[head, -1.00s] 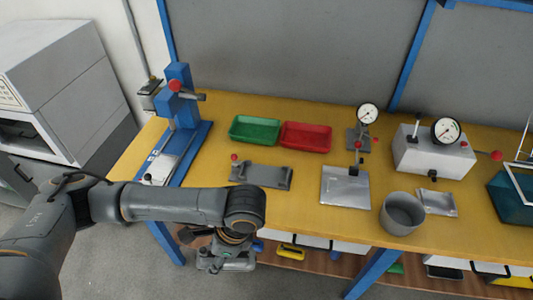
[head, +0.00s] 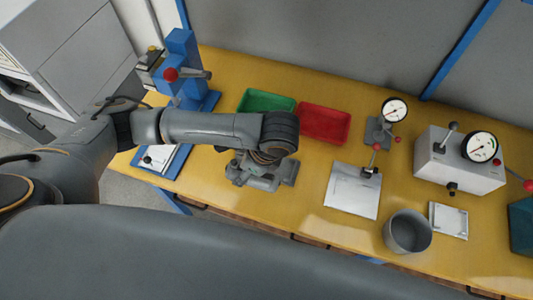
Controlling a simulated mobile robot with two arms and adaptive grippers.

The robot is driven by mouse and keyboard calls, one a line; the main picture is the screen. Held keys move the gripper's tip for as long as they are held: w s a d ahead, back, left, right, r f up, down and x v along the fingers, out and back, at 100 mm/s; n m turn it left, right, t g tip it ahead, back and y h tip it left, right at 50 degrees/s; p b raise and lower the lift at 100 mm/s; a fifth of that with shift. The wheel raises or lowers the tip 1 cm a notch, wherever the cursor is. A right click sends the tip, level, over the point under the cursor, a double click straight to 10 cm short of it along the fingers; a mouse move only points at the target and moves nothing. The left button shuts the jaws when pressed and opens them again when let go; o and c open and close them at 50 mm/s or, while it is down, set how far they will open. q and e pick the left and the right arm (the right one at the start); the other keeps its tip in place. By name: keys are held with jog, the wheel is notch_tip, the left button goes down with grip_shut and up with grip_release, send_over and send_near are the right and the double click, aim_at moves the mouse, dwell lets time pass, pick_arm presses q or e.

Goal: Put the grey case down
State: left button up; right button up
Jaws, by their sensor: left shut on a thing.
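My left gripper (head: 253,172) is over the yellow bench, in front of the green and red trays. It points down and is shut on the grey case, which is mostly hidden under the gripper and wrist. A grey holder (head: 290,172) on the bench shows only at its right end, beside the gripper. I cannot tell whether the case touches the holder or is still above it. My right gripper is not in view.
On the yellow bench (head: 305,205) are a green tray (head: 265,101), a red tray (head: 324,123), a blue press (head: 184,70), a silver plate (head: 350,192), a grey cup (head: 407,232), a small plate (head: 449,220) and a gauge box (head: 450,165). My own dark link covers the bottom.

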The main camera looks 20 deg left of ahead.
pick_arm(q)
jog(key=w+f, duration=0.2)
jog(key=w, duration=0.1)
jog(key=w+d+f+b, duration=0.1)
jog(key=w+f, duration=0.1)
jog(key=w, duration=0.1)
jog(key=w+f+b, duration=0.1)
jog(key=w+f, duration=0.2)
jog(key=shift+w+d+f, duration=0.1)
jog(key=shift+w+d, duration=0.15)
jog(key=shift+d, duration=0.05)
jog(key=shift+w+f, duration=0.25)
jog(key=shift+f, duration=0.1)
jog(key=shift+w+f, duration=0.2)
jog(key=shift+f, duration=1.55)
jog(key=shift+f, duration=0.2)
jog(key=o, duration=1.2)
